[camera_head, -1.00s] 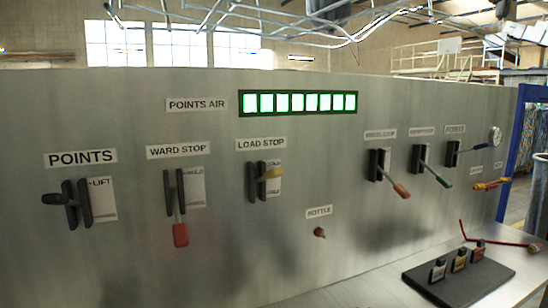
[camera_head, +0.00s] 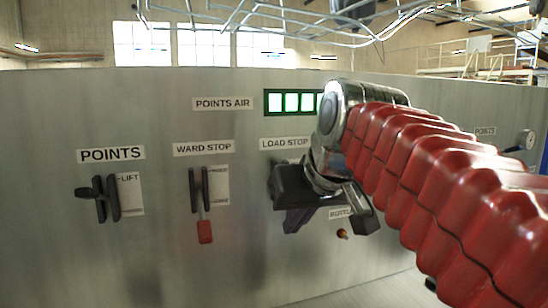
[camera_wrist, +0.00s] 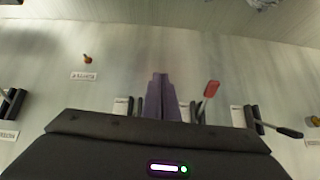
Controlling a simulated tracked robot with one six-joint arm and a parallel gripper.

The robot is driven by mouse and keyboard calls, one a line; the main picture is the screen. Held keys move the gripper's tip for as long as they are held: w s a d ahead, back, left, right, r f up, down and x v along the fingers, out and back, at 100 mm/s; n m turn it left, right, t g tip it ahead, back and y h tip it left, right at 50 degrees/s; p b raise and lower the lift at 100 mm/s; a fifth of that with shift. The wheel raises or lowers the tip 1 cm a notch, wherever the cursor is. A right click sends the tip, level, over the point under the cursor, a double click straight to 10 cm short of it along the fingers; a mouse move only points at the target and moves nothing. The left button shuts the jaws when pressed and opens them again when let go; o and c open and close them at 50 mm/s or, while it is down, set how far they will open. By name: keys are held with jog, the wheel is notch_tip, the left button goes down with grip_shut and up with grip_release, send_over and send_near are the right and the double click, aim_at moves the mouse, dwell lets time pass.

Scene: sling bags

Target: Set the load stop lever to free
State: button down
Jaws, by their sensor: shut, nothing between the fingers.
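The load stop label (camera_head: 286,143) shows on the grey panel in the head view, but my gripper (camera_head: 292,228) covers the lever below it. In the wrist view, which sees the panel upside down, a black bracket (camera_wrist: 138,106) that appears to be the load stop's shows beside my gripper (camera_wrist: 160,78). Its handle is hidden behind the gripper body. The purple fingers are shut together and empty, in front of the panel between this bracket and the ward stop bracket. I cannot tell whether they touch the lever.
The ward stop lever (camera_head: 205,230), with a red handle hanging down, is close on the left. The points lever (camera_head: 104,198) is farther left. The bottle knob (camera_head: 342,234) sits below right of my gripper. My arm hides most of the right-hand levers.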

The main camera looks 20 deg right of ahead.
jog(key=w+d+r+t, duration=0.1)
jog(key=w+d+r, duration=0.1)
jog(key=r, duration=0.7)
jog(key=w+d+r+t, duration=0.1)
jog(key=w+d+r, duration=0.2)
jog(key=r, duration=0.6)
jog(key=shift+d+r+n, duration=0.3)
jog(key=shift+d, duration=0.4)
jog(key=shift+w+f, duration=0.1)
jog(key=shift+w, duration=0.1)
jog(key=x, duration=1)
jog(key=shift+s+d+f, duration=0.1)
jog(key=shift+s+f, duration=0.35)
jog(key=shift+f, duration=0.1)
jog(key=shift+s+f, duration=0.25)
jog(key=shift+f, duration=0.3)
jog(key=shift+s+f, duration=0.25)
jog(key=shift+f, duration=0.35)
